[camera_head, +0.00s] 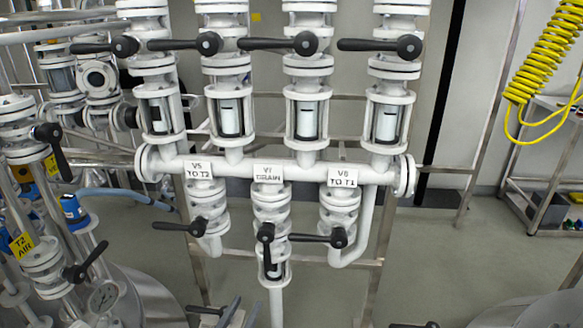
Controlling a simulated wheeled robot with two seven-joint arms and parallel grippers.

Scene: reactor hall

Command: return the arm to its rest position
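My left gripper (241,312) shows only at the bottom edge, left of centre. Its two slim dark grey fingers point up and are apart, with a gap and nothing seen between them. The rest of the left arm is below the picture. The fingers appear close to the lower drain pipe (276,306) in the picture; whether they touch it I cannot tell. My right gripper is not in view.
A white pipe manifold (290,170) with several black-handled valves spans the middle. Labels read V5 (198,170), V7 (268,173) and V6 (343,177). A yellow coiled hose (540,62) hangs right.

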